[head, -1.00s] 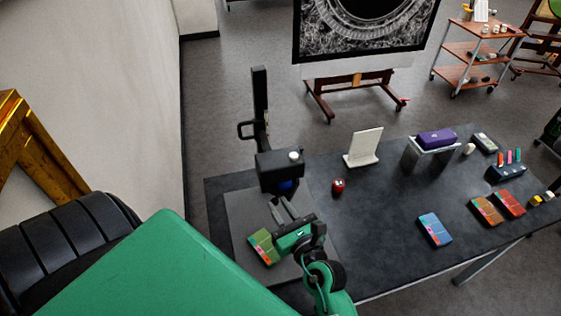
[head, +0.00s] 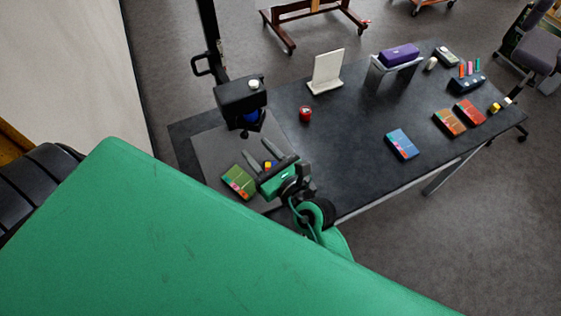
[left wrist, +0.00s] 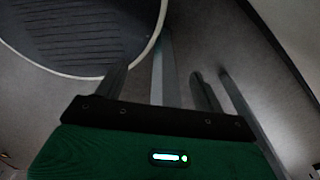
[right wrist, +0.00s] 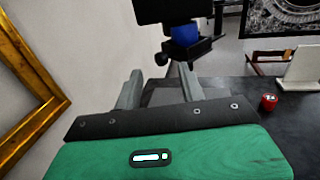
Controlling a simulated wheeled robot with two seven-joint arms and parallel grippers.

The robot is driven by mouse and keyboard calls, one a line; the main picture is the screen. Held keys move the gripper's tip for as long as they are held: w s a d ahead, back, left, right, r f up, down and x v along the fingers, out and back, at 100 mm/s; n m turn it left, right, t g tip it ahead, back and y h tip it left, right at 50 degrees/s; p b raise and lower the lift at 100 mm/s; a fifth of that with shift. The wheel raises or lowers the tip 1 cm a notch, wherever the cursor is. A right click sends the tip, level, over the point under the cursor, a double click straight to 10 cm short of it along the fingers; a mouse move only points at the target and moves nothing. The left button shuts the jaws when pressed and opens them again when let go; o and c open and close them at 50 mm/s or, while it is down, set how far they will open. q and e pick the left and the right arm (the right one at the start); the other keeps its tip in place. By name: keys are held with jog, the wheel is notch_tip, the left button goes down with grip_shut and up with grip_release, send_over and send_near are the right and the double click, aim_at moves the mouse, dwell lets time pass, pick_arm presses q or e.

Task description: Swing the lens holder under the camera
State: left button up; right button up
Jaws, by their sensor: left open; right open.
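The camera (head: 240,95) is a black box on a dark upright post, above a grey base board. A blue lens part (right wrist: 185,33) shows beneath it in the right wrist view. A black bracket with a side knob, seemingly the lens holder (right wrist: 188,50), sits at that blue part; I cannot tell its exact swing position. My right gripper (head: 259,153) is open and empty, in front of and below the camera, apart from the holder. Its fingers (right wrist: 162,82) point toward the holder. My left gripper (left wrist: 160,84) is open and empty, away from the camera; the head view does not show it.
A green colour-patched card (head: 238,182) lies on the base board (head: 208,150). A red pot (head: 305,114), a white stand (head: 327,70) and a blue card (head: 402,144) are on the dark table (head: 350,125). A gilt frame (right wrist: 35,75) stands left.

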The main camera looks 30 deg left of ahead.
jog(key=b+v, duration=0.2)
jog(key=v, duration=0.7)
jog(key=shift+s, duration=0.2)
jog(key=shift+d, duration=0.1)
